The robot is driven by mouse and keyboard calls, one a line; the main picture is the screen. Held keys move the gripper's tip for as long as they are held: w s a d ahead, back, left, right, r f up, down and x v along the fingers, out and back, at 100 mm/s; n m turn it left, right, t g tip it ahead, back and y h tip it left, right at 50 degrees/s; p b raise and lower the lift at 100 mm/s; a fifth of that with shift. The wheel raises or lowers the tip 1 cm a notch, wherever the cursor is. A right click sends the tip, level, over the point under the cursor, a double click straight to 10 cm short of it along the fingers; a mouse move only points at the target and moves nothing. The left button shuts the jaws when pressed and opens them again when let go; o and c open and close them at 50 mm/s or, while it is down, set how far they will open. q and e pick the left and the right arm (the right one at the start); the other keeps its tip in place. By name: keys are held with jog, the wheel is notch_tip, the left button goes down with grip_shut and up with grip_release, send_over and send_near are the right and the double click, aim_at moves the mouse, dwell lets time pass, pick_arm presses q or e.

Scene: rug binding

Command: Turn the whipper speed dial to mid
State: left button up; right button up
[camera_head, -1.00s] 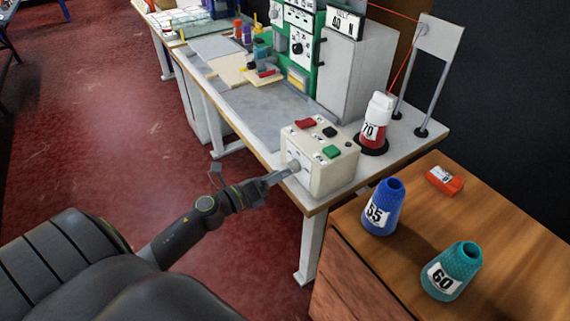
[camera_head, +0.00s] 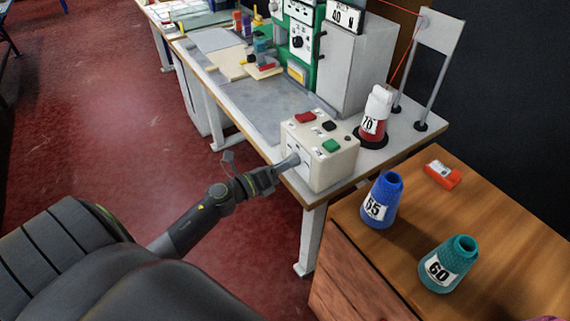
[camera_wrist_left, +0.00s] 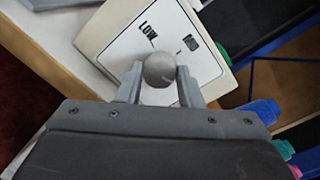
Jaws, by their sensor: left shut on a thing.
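The control box (camera_head: 330,168) is cream with red, black and green buttons on top, and stands at the near corner of the white table. Its whipper speed dial (camera_wrist_left: 159,70) is a round grey knob on the side face. In the left wrist view a white label plate (camera_wrist_left: 196,50) shows "LOW" at upper left of the knob and another mark to the right that I cannot read. My left gripper (camera_head: 283,166) is shut on the dial, with a finger on each side of it (camera_wrist_left: 160,84). The dial's pointer is hidden. My right gripper is not in view.
A white and red cone marked 70 (camera_head: 372,126) stands behind the box. Red floor lies open at left.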

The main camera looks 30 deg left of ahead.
pick_arm(q)
jog(key=shift+a+n+g+p, duration=0.1)
jog(key=shift+n+g+p, duration=0.4)
jog(key=shift+n+p, duration=5.85)
jog(key=shift+n, duration=0.45)
jog(key=o, duration=1)
